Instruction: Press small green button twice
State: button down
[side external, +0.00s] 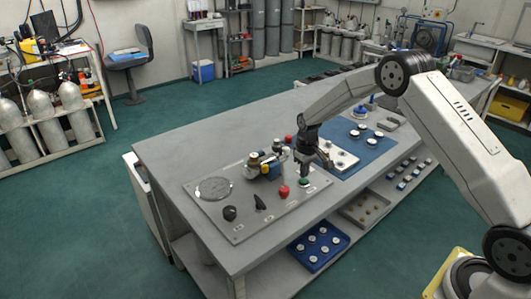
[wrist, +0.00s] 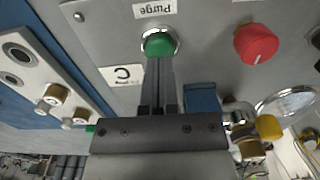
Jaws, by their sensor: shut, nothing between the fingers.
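A round green button (wrist: 159,43) in a metal ring sits on the grey panel under a label reading "Purge" in the wrist view. It also shows in the side view as a small green spot (side external: 304,183) near the panel's right edge. My gripper (wrist: 158,62) is shut and empty, its fingertips at the near edge of the button and overlapping it in the picture. In the side view my gripper (side external: 305,174) points down just over the button. I cannot tell whether the tips touch it. A second, smaller green part (wrist: 90,128) shows partly beside my gripper's body.
A red knob (wrist: 257,43) stands to the right of the button in the wrist view. Brass and blue valve fittings (side external: 265,165) rise close by on the panel. A white plate with fittings (side external: 342,158) lies on a blue mat. The bench's front left is clear.

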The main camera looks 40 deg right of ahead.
aim_at(304, 181)
jog(key=shift+r, duration=2.65)
jog(key=shift+s+a+r, duration=0.15)
jog(key=shift+s+a, duration=0.05)
jog(key=s+a+r+t, duration=0.1)
jog(key=s+a+r, duration=0.1)
jog(key=s, duration=0.6)
jog(key=s+a+r, duration=0.2)
jog(key=s+a, duration=0.3)
jog(key=s, duration=0.3)
jog(key=s+a+r+t, duration=0.1)
jog(key=s+a, duration=0.3)
jog(key=s, duration=0.4)
jog(key=shift+s+r+t, duration=0.25)
jog(key=shift+r+t, duration=0.05)
jog(key=shift+r, duration=0.2)
